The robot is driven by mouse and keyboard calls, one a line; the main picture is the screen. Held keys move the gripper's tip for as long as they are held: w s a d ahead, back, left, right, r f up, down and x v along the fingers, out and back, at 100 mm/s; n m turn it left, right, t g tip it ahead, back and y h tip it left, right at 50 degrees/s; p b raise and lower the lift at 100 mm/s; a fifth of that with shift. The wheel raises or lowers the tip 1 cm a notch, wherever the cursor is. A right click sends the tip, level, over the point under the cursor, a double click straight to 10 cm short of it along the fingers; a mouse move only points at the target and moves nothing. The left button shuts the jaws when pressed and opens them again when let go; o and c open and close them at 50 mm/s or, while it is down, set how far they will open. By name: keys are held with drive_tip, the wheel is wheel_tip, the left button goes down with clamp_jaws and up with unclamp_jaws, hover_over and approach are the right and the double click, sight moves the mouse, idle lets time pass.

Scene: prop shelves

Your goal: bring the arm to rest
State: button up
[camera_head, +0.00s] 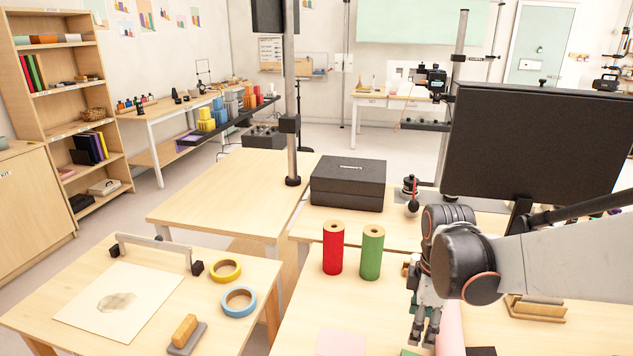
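My gripper (424,332) is at the lower right, pointing down over the front table (300,315). Its two fingers show side by side with a narrow gap between the tips. I see nothing held between them. My arm reaches in from the right edge. A pink roll or cylinder stands or lies just right of the fingers, partly hidden by my arm. I cannot tell whether the fingers touch it.
A red spool (333,248) and a green spool (372,252) stand left of my gripper. A black box (348,184) and a large dark monitor (545,145) are behind. A wooden block holder (535,308) lies at right. Yellow tape (212,271) and blue tape (226,304) lie at left.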

drive_tip(key=s+a+r+m+t, duration=0.6)
drive_tip(key=s+r+m, duration=0.3)
drive_tip(key=m, duration=0.4)
drive_tip(key=shift+s+a+r+m+t, duration=0.2)
drive_tip(key=shift+s+r+m+t, duration=0.2)
drive_tip(key=shift+s, duration=0.15)
idle(0.9)
